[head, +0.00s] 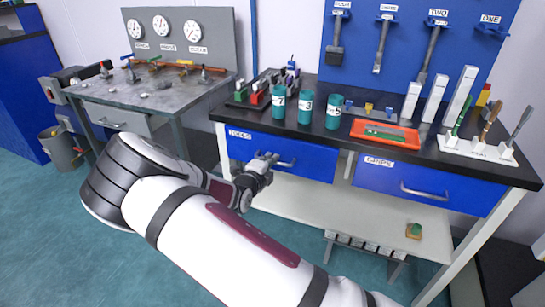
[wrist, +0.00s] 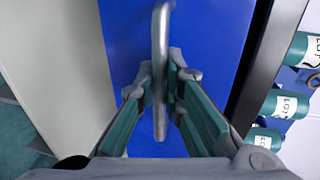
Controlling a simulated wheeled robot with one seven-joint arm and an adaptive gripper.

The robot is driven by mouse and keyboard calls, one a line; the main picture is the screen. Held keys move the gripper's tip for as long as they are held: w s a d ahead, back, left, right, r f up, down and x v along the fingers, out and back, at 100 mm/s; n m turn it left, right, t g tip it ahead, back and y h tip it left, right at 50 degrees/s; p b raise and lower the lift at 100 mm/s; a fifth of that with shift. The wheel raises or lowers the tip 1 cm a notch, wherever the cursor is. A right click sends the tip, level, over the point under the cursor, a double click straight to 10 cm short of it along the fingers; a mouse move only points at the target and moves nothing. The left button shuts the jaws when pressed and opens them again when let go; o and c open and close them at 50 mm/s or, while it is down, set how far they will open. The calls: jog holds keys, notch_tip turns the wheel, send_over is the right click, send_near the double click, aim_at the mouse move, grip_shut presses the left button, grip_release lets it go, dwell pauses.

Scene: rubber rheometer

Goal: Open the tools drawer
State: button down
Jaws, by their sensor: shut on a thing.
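The tools drawer (head: 315,161) is the blue drawer with a "TOOLS" label, at the left under the black worktop. Its front looks flush with the bench in the head view. Its blue front also fills the middle of the wrist view (wrist: 215,45). A metal bar handle (head: 287,163) crosses the drawer front. In the wrist view the handle (wrist: 160,50) runs upright in the picture between the fingers. My gripper (head: 264,160) is at the handle's left part. In the wrist view my gripper (wrist: 161,88) is shut on the handle, with one finger on each side.
A second blue drawer (head: 425,190) with its own handle is at the right. Teal canisters (head: 305,108), an orange tray (head: 385,133) and a white tool stand (head: 478,147) are on the worktop. A lower shelf (head: 340,220) lies beneath. A grey table (head: 150,92) stands left.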

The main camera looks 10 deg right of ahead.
jog(key=f+p+v, duration=0.3)
jog(key=p+v, duration=0.1)
jog(key=v, duration=1)
jog(key=s+f+p+v, duration=0.1)
jog(key=f+p+v, duration=0.2)
jog(key=v, duration=1.2)
jog(key=shift+a+p, duration=0.4)
jog(key=shift+p, duration=0.75)
jog(key=c, duration=1.7)
grip_release()
jog(key=shift+s, duration=0.1)
jog(key=v, duration=1.2)
